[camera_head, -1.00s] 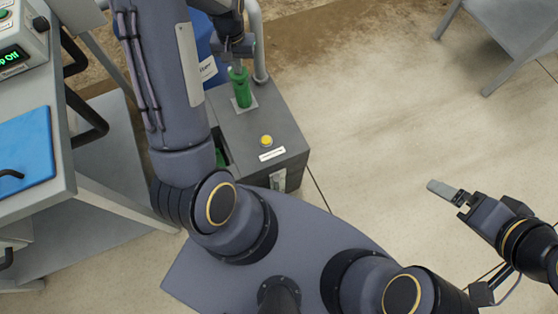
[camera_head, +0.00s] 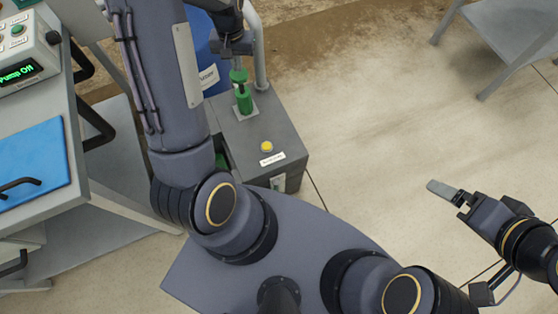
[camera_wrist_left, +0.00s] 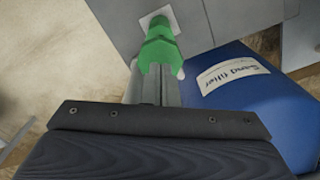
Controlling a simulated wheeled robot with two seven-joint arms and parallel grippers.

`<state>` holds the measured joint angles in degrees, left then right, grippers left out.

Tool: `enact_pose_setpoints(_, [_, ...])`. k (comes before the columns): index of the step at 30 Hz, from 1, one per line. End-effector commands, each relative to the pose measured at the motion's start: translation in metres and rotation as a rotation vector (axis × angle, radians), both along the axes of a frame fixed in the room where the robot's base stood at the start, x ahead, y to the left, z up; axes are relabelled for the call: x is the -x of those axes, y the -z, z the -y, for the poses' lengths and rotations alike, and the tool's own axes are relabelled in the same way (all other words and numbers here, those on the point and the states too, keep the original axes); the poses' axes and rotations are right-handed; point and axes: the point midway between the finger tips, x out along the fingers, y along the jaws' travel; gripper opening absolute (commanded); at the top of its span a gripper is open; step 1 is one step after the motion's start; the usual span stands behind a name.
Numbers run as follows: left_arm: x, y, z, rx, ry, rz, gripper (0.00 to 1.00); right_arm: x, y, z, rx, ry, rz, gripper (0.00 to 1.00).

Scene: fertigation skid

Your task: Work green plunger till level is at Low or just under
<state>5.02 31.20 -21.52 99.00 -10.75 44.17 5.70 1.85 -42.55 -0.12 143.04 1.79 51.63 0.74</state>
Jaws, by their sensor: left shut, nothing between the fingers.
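The green plunger (camera_head: 244,100) stands on a light plate on top of a grey box (camera_head: 285,128). Its green cap (camera_head: 238,76) shows above the thicker green body, with a narrow gap between them. My left gripper (camera_head: 238,66) is shut, its fingertips right above the cap. In the left wrist view the fingers (camera_wrist_left: 150,88) reach down to the green plunger (camera_wrist_left: 160,50); I cannot tell if they touch. A pale upright strip (camera_head: 278,182) is on the box's front; no level can be read. My right gripper (camera_head: 445,190) is out over the floor, away from the box.
A yellow button (camera_head: 267,147) with a label is on the box top. A blue container (camera_wrist_left: 240,100) labelled "Sand filter" stands beside it. A control box (camera_head: 22,48) reading "Pump Off" and a blue panel (camera_head: 35,160) are at left. Floor at right is open, with a grey table (camera_head: 510,35) beyond.

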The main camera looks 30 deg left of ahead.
Motion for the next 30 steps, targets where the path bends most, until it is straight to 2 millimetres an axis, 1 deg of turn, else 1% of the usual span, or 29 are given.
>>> enact_pose_setpoints(4, [0.000, 0.001, 0.000, 0.000, 0.000, 0.000, 0.00, 0.000, 0.001, 0.000, 0.000, 0.000, 0.000, 0.96])
enact_pose_setpoints(8, [0.000, 0.006, 0.000, 0.000, 0.000, 0.000, 0.00, 0.000, 0.004, 0.000, 0.000, 0.000, 0.000, 0.96])
enact_pose_setpoints(30, [0.001, 0.051, 0.000, 0.001, 0.000, -0.002, 0.00, 0.000, 0.037, 0.000, 0.000, 0.000, 0.000, 0.96])
